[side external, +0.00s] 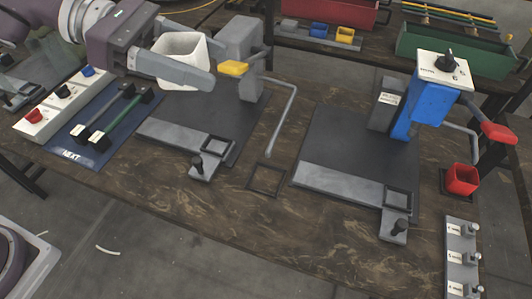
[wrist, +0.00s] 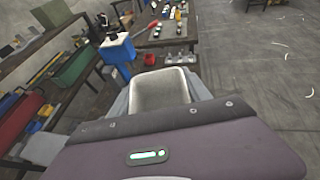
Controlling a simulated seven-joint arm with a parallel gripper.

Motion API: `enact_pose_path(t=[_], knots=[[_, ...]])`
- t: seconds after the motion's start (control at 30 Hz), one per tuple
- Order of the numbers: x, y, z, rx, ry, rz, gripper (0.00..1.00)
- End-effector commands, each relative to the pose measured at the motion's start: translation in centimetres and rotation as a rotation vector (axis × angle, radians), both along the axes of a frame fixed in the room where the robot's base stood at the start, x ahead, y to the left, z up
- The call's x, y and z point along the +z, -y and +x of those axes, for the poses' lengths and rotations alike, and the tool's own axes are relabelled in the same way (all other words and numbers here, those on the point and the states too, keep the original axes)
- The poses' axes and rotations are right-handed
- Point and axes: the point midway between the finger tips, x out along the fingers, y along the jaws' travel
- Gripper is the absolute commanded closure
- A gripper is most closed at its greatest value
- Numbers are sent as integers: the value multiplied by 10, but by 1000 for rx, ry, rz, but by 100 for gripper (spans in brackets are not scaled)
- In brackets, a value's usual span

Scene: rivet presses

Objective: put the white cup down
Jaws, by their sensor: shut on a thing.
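The white cup (side external: 180,58) is square and open-topped. My gripper (side external: 192,72) is shut on it and holds it in the air above the left part of the workbench, near the grey press. In the wrist view the cup (wrist: 160,92) sits between the fingers, its opening facing the camera, and it looks empty inside. The fingers hide part of its sides. I cannot tell from these frames how high its bottom is above the surface.
An empty square frame (side external: 267,180) lies on the bench between two press plates. A red cup (side external: 462,180) stands at the right by the blue press (side external: 428,103). A blue mat (side external: 88,150) with two bars lies left. The grey press (side external: 240,45) has a yellow-handled lever (side external: 234,68).

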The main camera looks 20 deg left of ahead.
Motion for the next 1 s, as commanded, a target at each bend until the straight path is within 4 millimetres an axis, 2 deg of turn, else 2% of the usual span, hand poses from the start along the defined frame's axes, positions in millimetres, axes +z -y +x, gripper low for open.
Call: enact_pose_path(t=[0.03, 0.1, 0.2, 0.47, 0.77, 0.87, 1.0], knots=[[1, 17, -13, -39, -2, -2, 89], [3, 36, -30, -84, -3, 1, 89], [6, 57, -52, -139, -1, 3, 89], [12, 90, -98, -242, 2, 13, 89], [-38, 91, -99, -246, -6, 9, 89], [-64, 91, -99, -246, -10, 10, 89], [-113, 91, -100, -245, -15, 12, 89]])
